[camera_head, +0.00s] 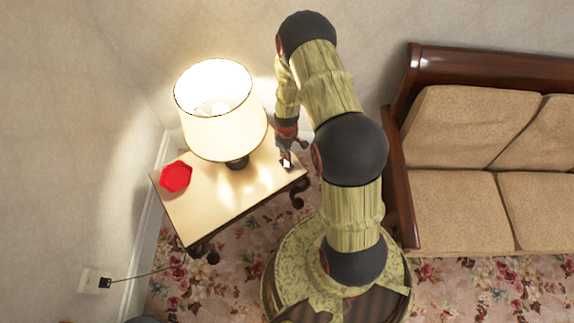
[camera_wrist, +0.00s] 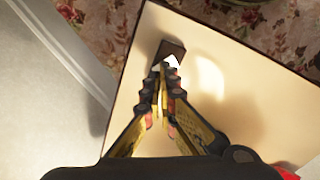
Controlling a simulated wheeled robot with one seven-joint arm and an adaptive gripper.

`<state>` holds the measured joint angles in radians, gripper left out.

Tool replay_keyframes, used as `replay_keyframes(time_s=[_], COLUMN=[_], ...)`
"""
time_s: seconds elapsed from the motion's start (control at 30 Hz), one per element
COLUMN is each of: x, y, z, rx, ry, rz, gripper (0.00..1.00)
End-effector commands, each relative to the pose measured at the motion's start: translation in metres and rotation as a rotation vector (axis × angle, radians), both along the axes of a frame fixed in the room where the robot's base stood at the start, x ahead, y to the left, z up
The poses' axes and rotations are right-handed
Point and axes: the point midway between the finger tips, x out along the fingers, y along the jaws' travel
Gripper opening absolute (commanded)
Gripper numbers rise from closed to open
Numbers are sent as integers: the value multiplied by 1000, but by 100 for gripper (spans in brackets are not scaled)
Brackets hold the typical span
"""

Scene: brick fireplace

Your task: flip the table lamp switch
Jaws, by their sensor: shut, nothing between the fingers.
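The table lamp (camera_head: 222,120) with a cream shade stands on a small side table (camera_head: 205,208), and its bulb is lit. A small dark switch box (camera_wrist: 173,48) with a white top part (camera_wrist: 171,62) lies near the table's edge; it also shows in the head view as the switch (camera_head: 287,164). My gripper (camera_wrist: 165,72) is shut and empty, pointing down at the switch. Its fingertips are right at the white part and overlap it in the wrist view; I cannot tell whether they touch. In the head view my gripper (camera_head: 286,152) is over the table's right end.
A red dish (camera_head: 176,177) sits at the table's left end. A wooden sofa with tan cushions (camera_head: 455,200) stands to the right. A wall outlet (camera_head: 96,281) with a cord is at lower left. Walls stand close behind and left of the table.

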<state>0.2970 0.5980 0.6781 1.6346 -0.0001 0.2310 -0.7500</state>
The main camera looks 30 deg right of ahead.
Motion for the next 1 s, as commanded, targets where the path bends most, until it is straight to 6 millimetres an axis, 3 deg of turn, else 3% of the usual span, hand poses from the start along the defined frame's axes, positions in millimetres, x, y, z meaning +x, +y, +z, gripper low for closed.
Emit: replay_keyframes(time_s=[1.0], x=[0], y=[0], z=[-14], rx=[0], ry=[0], rz=[0], gripper=[0])
